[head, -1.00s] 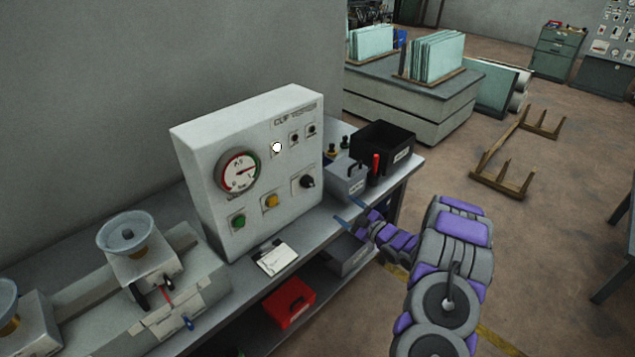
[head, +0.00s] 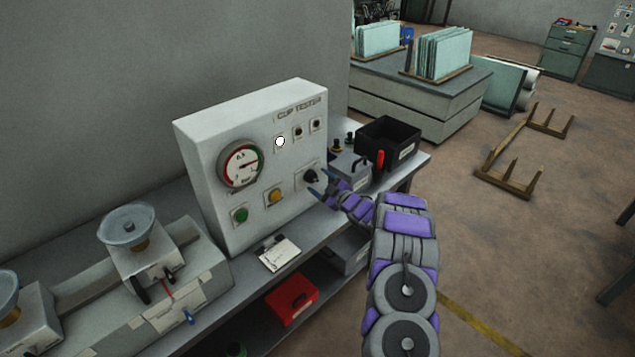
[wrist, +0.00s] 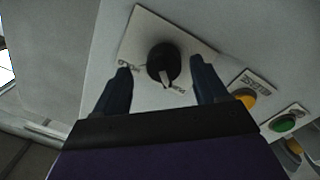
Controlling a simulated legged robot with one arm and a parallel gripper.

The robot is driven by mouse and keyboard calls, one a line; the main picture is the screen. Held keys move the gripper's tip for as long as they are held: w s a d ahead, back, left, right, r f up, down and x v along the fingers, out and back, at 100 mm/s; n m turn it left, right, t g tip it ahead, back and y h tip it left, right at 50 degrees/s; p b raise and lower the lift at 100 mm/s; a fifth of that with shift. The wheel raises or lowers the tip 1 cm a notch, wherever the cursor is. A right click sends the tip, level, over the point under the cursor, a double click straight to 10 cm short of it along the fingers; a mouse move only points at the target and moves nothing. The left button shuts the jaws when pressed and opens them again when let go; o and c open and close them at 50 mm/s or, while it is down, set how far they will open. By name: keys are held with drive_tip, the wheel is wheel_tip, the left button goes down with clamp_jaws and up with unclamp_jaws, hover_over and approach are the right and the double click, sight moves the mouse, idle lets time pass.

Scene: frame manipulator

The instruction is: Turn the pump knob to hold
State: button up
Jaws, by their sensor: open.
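The pump knob is a black rotary knob (head: 311,177) on the lower right of the white clip tester panel (head: 200,150). In the wrist view the knob (wrist: 164,64) sits on a pale label plate (wrist: 190,40), with a light pointer mark toward the bottom of the picture. My gripper (head: 320,190) is open just in front of the knob. In the wrist view its two dark fingers (wrist: 160,82) stand either side of the knob, apart from it, with nothing held.
A yellow button (head: 275,196) and a green button (head: 239,215) are left of the knob, below a round gauge (head: 240,165). A grey box (head: 350,172) and a black bin (head: 388,146) with a red handle stand right of the panel. A notepad (head: 279,255) lies in front.

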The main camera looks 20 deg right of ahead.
drive_tip(key=shift+w+a, duration=0.85)
drive_tip(key=shift+a, duration=0.1)
drive_tip(key=shift+d, duration=0.15)
drive_tip(key=shift+d, duration=0.2)
drive_tip(key=shift+c, duration=0.4)
drive_tip(key=shift+d, duration=0.2)
drive_tip(key=c, duration=0.3)
drive_tip(key=shift+a+r, duration=0.1)
drive_tip(key=shift+a, duration=0.15)
drive_tip(key=c, duration=0.7)
